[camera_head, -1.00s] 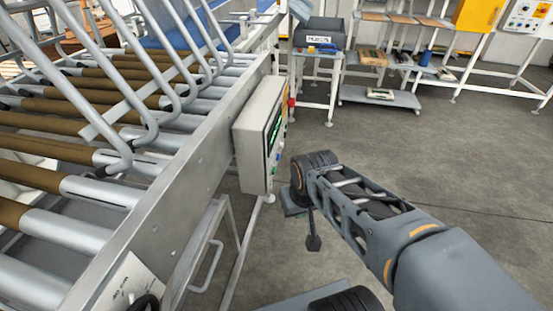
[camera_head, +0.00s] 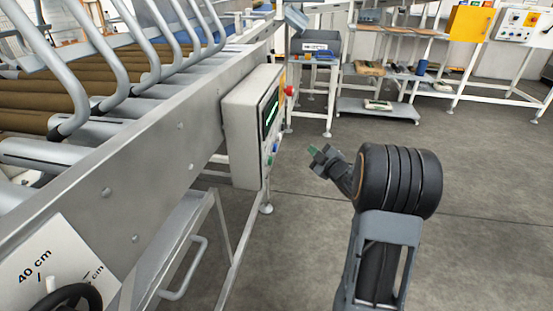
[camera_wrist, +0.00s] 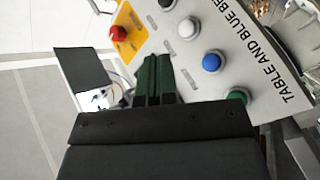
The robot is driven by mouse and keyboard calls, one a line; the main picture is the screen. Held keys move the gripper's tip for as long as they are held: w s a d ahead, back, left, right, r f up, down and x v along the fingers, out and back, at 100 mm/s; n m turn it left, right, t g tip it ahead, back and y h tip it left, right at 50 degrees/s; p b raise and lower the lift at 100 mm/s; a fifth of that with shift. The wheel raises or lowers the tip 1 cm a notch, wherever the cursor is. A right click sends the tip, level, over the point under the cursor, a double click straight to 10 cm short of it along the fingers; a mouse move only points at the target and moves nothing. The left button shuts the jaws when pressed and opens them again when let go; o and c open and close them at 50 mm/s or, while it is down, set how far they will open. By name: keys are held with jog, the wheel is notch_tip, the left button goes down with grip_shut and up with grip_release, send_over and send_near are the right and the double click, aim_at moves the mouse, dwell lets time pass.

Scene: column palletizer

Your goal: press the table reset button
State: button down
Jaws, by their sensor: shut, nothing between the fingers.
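The grey control box (camera_head: 245,130) is fixed to the side of the roller table. In the wrist view its panel (camera_wrist: 178,50) carries a red mushroom button (camera_wrist: 118,33) on yellow, a dark button (camera_wrist: 166,4), a white button (camera_wrist: 188,28), a blue button (camera_wrist: 211,62) and a green button (camera_wrist: 237,95). The panel text begins "TABLE AND BLUE"; I can read no "reset" label. My gripper (camera_head: 316,152) is shut and empty, right of the box and apart from it in the head view. Its green fingertips (camera_wrist: 154,65) point toward the panel, left of the blue button.
The roller table (camera_head: 150,150) fills the left, with bent metal bars above its rollers. A white-legged stand (camera_head: 315,85) with a dark bin is behind the box. Shelving (camera_head: 385,75) stands at the back. The floor (camera_head: 480,190) to the right is open.

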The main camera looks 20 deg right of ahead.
aim_at(275, 148)
jog(key=shift+s+d+f+n+y, duration=0.1)
jog(key=shift+f+n+y, duration=0.45)
jog(key=shift+y, duration=0.15)
jog(key=w+a+b, duration=0.1)
jog(key=w+a, duration=0.3)
jog(key=a, duration=0.3)
jog(key=shift+w+a, duration=0.15)
jog(key=shift+a, duration=0.2)
jog(key=shift+w+a, duration=0.1)
jog(key=shift+a, duration=0.1)
dwell(1.9)
jog(key=shift+w+a+b, duration=0.1)
jog(key=shift+a+b, duration=0.1)
jog(key=shift+b, duration=0.2)
jog(key=shift+w+a+b, duration=0.25)
jog(key=shift+a+b, duration=0.05)
jog(key=shift+a, duration=0.15)
dwell(0.6)
jog(key=shift+d, duration=0.15)
jog(key=shift+s+d, duration=0.45)
jog(key=shift+d, duration=0.25)
